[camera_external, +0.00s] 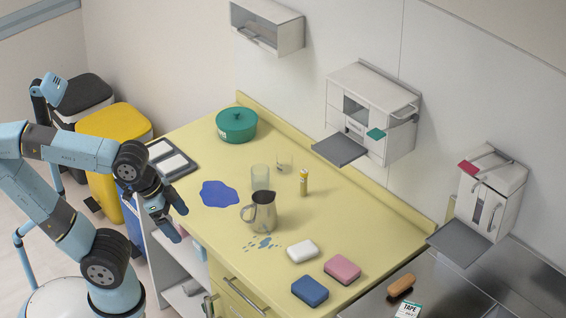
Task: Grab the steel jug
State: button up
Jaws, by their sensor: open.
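The steel jug (263,213) stands upright on the yellow counter (325,220), with its handle on the left side. My gripper (174,224) hangs at the counter's left edge, pointing down, to the left of the jug and well apart from it. It is open, and nothing shows between its fingers. The jug's top is open and its front is in full view.
A clear glass (260,177) stands right behind the jug, with a small yellow bottle (304,182) to the right. A blue spill (220,194) lies between gripper and jug. A green pot (236,126) stands behind.

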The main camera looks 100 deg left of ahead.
jog(key=shift+w, duration=0.1)
jog(key=n+g, duration=0.1)
jog(key=g, duration=0.5)
send_over(263, 201)
jog(key=d, duration=0.3)
notch_tip(263, 201, down, 6)
jog(key=shift+h, duration=0.4)
jog(key=shift+w+d+f, duration=0.1)
jog(key=shift+w+f, duration=0.05)
jog(key=shift+f, duration=3.4)
jog(key=shift+w+f, duration=0.15)
jog(key=shift+f, duration=3.35)
jog(key=shift+c, duration=0.5)
jog(key=c, duration=1.5)
